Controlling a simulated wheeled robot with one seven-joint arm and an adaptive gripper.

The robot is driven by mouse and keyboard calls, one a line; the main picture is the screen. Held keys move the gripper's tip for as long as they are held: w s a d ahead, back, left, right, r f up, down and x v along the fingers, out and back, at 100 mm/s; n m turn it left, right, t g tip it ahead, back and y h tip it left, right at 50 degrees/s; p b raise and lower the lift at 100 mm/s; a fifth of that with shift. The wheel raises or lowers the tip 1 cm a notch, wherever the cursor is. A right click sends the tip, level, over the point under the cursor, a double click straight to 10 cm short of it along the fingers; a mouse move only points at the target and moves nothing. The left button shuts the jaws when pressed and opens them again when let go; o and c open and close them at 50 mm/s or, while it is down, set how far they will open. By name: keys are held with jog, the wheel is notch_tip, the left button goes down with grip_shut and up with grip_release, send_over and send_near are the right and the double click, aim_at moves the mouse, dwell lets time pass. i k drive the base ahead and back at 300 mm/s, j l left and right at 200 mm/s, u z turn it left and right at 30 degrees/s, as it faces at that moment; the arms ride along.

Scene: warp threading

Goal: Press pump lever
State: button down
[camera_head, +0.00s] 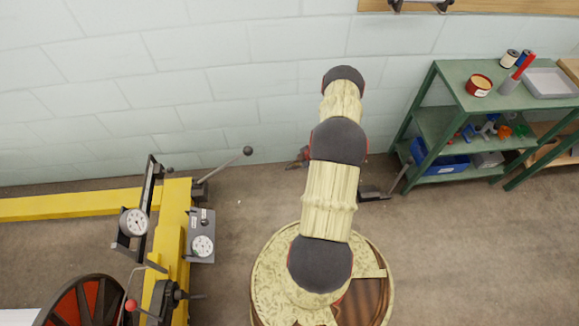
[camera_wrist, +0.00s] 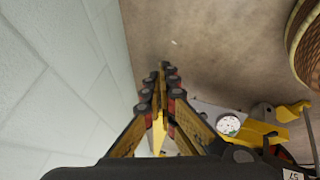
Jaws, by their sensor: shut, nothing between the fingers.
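A lever with a black ball knob (camera_head: 247,151) rises up and right from the yellow frame (camera_head: 177,230) at the left, beside a grey plate with a round gauge (camera_head: 203,246). I cannot tell for certain that it is the pump lever. My gripper (camera_head: 295,163) shows only partly in the head view, to the right of the knob and apart from it; my arm hides the rest. In the wrist view my gripper (camera_wrist: 167,72) is shut and empty, pointing over bare floor. The gauge (camera_wrist: 228,125) shows there to the right of the fingers.
A green shelf (camera_head: 440,125) with a blue bin (camera_head: 440,162) stands at the right. A dark block with a rod (camera_head: 372,192) lies on the floor behind my arm. A red-and-black wheel (camera_head: 85,305) is at lower left. The pale block wall (camera_head: 200,80) closes the back.

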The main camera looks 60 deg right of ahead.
aim_at(247, 151)
jog(key=k+u, duration=0.1)
jog(key=u, duration=0.3)
jog(key=k+u, duration=0.15)
jog(key=u, duration=0.25)
jog(key=k+j+u, duration=0.1)
jog(key=u, duration=0.3)
